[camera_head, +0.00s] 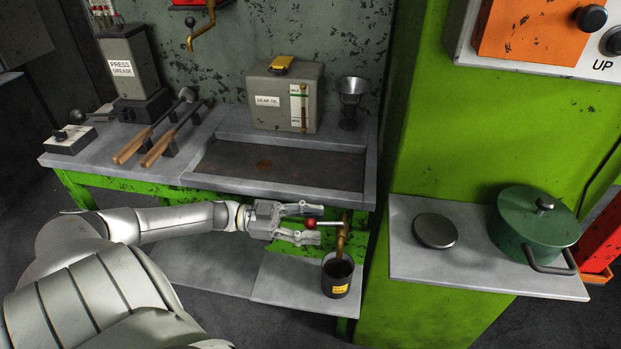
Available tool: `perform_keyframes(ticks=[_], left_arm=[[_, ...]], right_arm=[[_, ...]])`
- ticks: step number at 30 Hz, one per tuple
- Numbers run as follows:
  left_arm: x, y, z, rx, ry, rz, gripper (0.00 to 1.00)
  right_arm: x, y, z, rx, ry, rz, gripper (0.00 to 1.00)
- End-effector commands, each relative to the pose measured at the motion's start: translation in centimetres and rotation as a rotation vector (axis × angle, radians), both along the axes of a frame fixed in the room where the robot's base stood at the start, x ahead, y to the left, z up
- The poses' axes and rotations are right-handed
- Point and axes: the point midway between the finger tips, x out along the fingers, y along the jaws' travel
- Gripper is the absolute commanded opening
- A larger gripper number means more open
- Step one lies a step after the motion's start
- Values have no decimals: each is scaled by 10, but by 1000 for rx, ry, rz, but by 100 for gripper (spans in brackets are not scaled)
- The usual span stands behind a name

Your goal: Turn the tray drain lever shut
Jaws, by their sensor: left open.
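The tray drain lever (325,223) is a short rod with a red ball knob, set on a brass drain pipe (341,238) below the front right of the tray. The rod points left, roughly level. My left gripper (311,223) is open, with one finger above and one below the red knob. I cannot tell whether the fingers touch it. The tray (235,165) is a shallow dark basin in the bench top. A dark cup (337,280) with a yellow label stands under the drain pipe and holds dark liquid. My right gripper is not in view.
A gear oil box (268,98) and a metal funnel (351,100) stand behind the tray. Wooden-handled tools (150,140) lie to its left. On the right, a grey shelf (430,270) on the green column carries a green pot (530,225) and a round lid (435,230).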

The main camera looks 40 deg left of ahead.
Motion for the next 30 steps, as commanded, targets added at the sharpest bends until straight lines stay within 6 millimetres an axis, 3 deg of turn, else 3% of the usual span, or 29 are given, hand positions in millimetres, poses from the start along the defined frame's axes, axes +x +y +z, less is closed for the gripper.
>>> perform_keyframes(ticks=[7,21,30], left_arm=[[-10,15,-1,2,4,1,47],[-62,88,-1,2,2,2,47],[-69,99,0,0,0,1,47]], right_arm=[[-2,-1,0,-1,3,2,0],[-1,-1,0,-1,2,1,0],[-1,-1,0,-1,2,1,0]])
